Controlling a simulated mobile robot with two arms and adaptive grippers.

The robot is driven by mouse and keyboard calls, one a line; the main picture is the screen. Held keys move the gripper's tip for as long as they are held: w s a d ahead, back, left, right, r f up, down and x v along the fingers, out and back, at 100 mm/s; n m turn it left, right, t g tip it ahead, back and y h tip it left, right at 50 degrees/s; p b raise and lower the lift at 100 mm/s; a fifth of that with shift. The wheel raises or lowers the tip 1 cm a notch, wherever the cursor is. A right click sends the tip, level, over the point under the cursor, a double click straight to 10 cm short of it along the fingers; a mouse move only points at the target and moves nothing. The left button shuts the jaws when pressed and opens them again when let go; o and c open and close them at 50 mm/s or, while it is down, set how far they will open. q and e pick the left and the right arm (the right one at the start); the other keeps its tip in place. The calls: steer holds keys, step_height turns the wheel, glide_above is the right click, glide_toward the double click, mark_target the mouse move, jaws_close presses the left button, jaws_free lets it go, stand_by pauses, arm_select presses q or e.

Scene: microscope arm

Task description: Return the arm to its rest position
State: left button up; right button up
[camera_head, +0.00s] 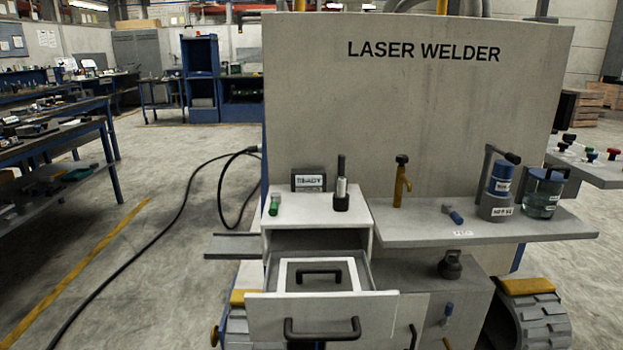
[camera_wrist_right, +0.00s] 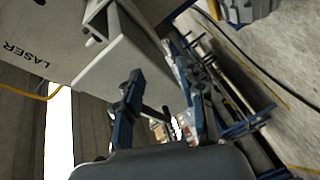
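No part is clearly recognisable as the microscope arm. A short upright black and silver device (camera_head: 341,186) stands on the white cabinet (camera_head: 318,206). A dark arm with a black knob (camera_head: 488,168) rises beside a blue and grey canister (camera_head: 500,190) on the right shelf. Neither of my grippers shows in the head view. In the right wrist view, the two fingers of my right gripper (camera_wrist_right: 165,85) stand apart with nothing held between them. A pale box-like body (camera_wrist_right: 115,60) lies beyond the fingers; contact with it is not visible.
The cabinet's drawer (camera_head: 322,315) is pulled out, with a white-framed black handle (camera_head: 321,275) inside. A yellow tool (camera_head: 402,183), a blue-handled piece (camera_head: 453,214) and a glass jar (camera_head: 541,192) are on the shelf (camera_head: 430,228). A black cable (camera_head: 180,205) crosses open floor at left.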

steer(key=s+d+f+m+g+h, duration=0.25)
steer(key=s+f+m, duration=0.2)
steer(key=f, duration=0.25)
steer(key=s+d+f+m+g+h, duration=0.2)
steer(key=s+f+m+g+h, duration=0.15)
steer(key=f+m, duration=0.35)
steer(key=s+f+m+g+p, duration=0.2)
steer(key=s+f+g+p, duration=0.4)
steer(key=s, duration=0.5)
steer(key=s+f+m+g+p, duration=0.2)
steer(key=s+f+m+p, duration=0.15)
steer(key=s+f, duration=0.55)
arm_select(q)
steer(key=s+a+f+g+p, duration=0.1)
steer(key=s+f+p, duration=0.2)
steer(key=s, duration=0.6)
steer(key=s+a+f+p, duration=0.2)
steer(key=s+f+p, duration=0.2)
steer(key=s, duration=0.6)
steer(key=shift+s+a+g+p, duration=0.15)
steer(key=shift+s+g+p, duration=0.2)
steer(key=shift+p, duration=0.55)
arm_select(e)
steer(key=s+d+f+n, duration=0.1)
steer(key=s, duration=1.3)
steer(key=shift+s+d+g, duration=0.2)
steer(key=shift+d+g, duration=0.1)
steer(key=shift+d, duration=0.1)
